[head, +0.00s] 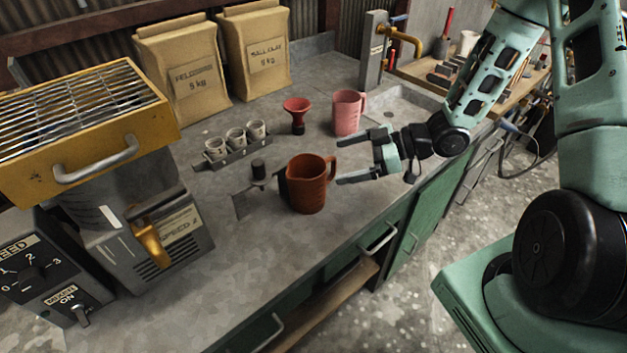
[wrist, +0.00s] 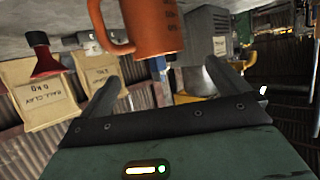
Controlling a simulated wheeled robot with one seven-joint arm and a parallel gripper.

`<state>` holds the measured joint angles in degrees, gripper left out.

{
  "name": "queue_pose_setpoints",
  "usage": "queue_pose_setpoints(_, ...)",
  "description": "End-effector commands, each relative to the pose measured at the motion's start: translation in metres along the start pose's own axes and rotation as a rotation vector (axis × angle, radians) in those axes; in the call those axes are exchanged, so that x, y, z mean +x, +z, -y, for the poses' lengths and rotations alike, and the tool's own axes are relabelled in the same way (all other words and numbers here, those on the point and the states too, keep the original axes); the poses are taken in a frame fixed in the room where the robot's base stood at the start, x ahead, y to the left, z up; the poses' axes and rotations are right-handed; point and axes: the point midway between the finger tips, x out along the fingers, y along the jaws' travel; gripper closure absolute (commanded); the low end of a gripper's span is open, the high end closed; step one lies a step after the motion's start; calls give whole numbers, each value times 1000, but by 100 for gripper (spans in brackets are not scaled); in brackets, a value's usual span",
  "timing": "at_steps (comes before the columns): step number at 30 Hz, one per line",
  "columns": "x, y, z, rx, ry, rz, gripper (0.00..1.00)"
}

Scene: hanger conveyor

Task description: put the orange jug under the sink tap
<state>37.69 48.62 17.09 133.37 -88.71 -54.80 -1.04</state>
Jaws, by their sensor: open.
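The orange jug (head: 307,184) stands upright on the grey counter, with its handle toward the right, near my gripper. It also shows at the top of the wrist view (wrist: 152,28). My gripper (head: 352,157) is open and empty, just right of the jug, its fingers pointing left; they look apart from the jug's body. Whether a finger touches the handle I cannot tell. The sink tap (head: 405,37) is a brass spout on a grey post (head: 375,50) at the back right. The sink basin (head: 405,104) lies below it, partly hidden by my arm.
A pink jug (head: 347,112) stands behind my gripper, near the sink. A red funnel-like piece (head: 297,113) and a rack of small cups (head: 236,149) are further left. Two paper bags (head: 180,65) stand at the back. A yellow-topped machine (head: 90,120) fills the left. The front counter is clear.

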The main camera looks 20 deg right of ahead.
Motion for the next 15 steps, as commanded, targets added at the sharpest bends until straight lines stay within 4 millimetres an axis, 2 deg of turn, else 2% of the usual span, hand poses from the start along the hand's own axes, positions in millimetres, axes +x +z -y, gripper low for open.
queue_pose_setpoints(3,23,-1,1,3,-4,-1,0)
queue_pose_setpoints(6,36,-1,0,1,-2,-1,0)
queue_pose_setpoints(15,58,0,-1,3,-2,0,0)
